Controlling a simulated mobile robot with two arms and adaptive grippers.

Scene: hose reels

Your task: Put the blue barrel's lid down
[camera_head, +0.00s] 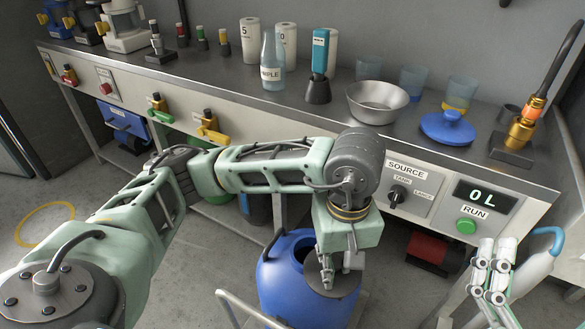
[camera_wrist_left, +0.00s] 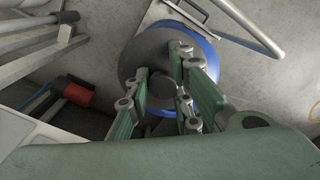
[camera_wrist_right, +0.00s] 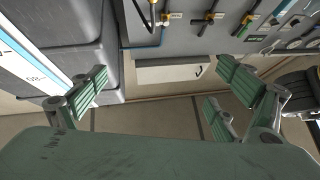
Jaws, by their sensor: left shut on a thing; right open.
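The blue barrel (camera_head: 285,285) stands on the floor in front of the bench, below my left arm. A dark grey round lid (camera_head: 342,287) is at its top, shifted so that the barrel's blue rim shows on one side. In the left wrist view the lid (camera_wrist_left: 130,65) covers much of the barrel (camera_wrist_left: 208,50). Whether the lid touches the rim, I cannot tell. My right gripper (camera_head: 497,250) is open and empty, far to the right.
The bench (camera_head: 240,85) carries a metal bowl (camera_head: 377,102), a blue lid with a knob (camera_head: 447,128), a sample bottle (camera_head: 272,65) and cups. A control panel with a green RUN button (camera_head: 466,226) faces the barrel. A red machine (camera_head: 432,249) sits under the bench.

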